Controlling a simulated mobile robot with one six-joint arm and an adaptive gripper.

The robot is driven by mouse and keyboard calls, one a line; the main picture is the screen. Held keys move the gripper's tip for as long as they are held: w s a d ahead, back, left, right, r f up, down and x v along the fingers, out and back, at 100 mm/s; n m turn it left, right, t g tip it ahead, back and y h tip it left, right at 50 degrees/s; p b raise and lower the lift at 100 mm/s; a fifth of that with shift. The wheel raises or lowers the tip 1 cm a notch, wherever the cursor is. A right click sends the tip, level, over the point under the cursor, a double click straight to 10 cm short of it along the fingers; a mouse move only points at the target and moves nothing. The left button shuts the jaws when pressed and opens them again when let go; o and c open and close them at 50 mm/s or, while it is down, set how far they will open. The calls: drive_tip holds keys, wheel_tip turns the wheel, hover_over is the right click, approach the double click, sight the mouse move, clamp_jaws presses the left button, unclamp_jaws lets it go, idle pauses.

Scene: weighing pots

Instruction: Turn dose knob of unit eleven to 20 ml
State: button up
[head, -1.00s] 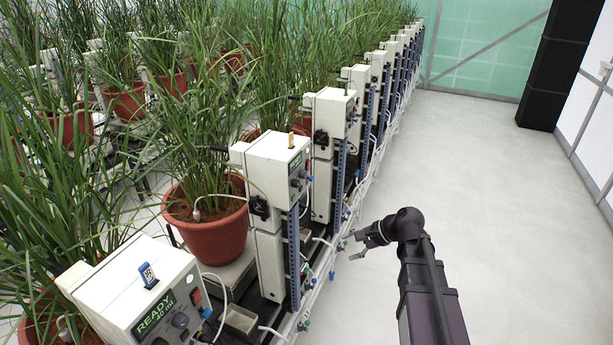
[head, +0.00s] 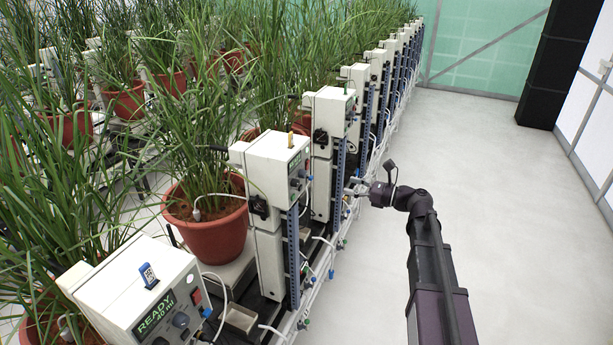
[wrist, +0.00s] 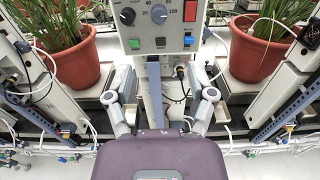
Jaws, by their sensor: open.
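The wrist view shows a white control unit (wrist: 203,32) straight ahead, with a large grey-blue knob (wrist: 158,14) at the top of the picture and numbers around it. I cannot surely read its pointer's setting or a unit number. A smaller dark knob (wrist: 127,16) sits left of it. My gripper (wrist: 161,101) is open and empty, its two fingers spread below the panel, apart from the knob. In the head view my gripper (head: 356,188) is beside the row of units, near a blue slotted post (head: 338,180); this knob cannot be made out there.
The nearest unit's display (head: 154,317) reads READY 40 ml. Potted plants (head: 210,225) stand behind the row of units. White tubes and cables (wrist: 45,80) hang around the posts. The pale floor (head: 480,190) at the right is clear.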

sight(306, 174)
drive_tip(key=shift+a, duration=0.15)
drive_tip(key=shift+x, duration=6.8)
clamp_jaws()
